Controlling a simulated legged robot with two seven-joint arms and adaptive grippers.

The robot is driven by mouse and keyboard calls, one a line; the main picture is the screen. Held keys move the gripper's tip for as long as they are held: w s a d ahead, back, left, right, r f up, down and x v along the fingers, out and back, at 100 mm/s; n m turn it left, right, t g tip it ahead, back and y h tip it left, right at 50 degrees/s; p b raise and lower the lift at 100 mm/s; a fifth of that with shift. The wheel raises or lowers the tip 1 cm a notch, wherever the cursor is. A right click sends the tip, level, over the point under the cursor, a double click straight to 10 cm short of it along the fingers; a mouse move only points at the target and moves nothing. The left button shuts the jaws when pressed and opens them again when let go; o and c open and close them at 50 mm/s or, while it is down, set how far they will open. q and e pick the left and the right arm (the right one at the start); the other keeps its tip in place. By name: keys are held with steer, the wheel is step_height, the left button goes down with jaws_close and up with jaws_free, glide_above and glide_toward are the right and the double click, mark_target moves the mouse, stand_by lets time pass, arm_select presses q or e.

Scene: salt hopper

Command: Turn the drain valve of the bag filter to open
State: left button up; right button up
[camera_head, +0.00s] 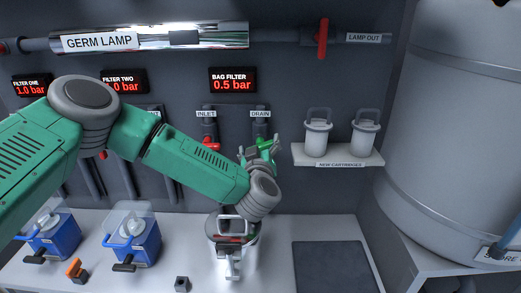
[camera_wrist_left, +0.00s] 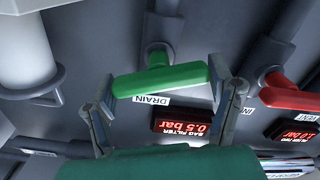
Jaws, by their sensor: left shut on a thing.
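The green drain valve handle (camera_wrist_left: 160,80) lies across the gap between my left gripper's fingers in the left wrist view, its ends against them. It lies crosswise to its grey pipe, slightly tilted. My left gripper (camera_wrist_left: 163,90) is shut on this handle. In the head view the left gripper (camera_head: 262,151) reaches the wall below the DRAIN label (camera_head: 260,113), and only part of the green handle (camera_head: 268,144) shows. The BAG FILTER display (camera_head: 233,80) reads 0.5 bar. My right gripper is not in view.
The red inlet valve handle (camera_head: 210,144) is just left of the drain valve. A shelf (camera_head: 338,162) with two white cartridges is to the right. A metal vessel (camera_head: 245,246) stands on the counter below my arm. A dark mat (camera_head: 332,268) lies bare at right.

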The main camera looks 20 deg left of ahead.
arm_select(q)
steer(key=n+b, duration=0.2)
steer(key=n, duration=0.1)
steer(key=n+b, duration=0.2)
steer(key=n, duration=0.1)
steer(key=shift+a+f+n, duration=0.15)
steer(key=shift+f+n, duration=0.05)
steer(key=shift+n, duration=0.1)
steer(key=n+b, duration=0.5)
steer(key=n, duration=0.1)
steer(key=shift+f, duration=0.2)
steer(key=shift+s+n, duration=0.1)
steer(key=shift+n, duration=0.3)
steer(key=o, duration=1.1)
steer(key=shift+a, duration=0.15)
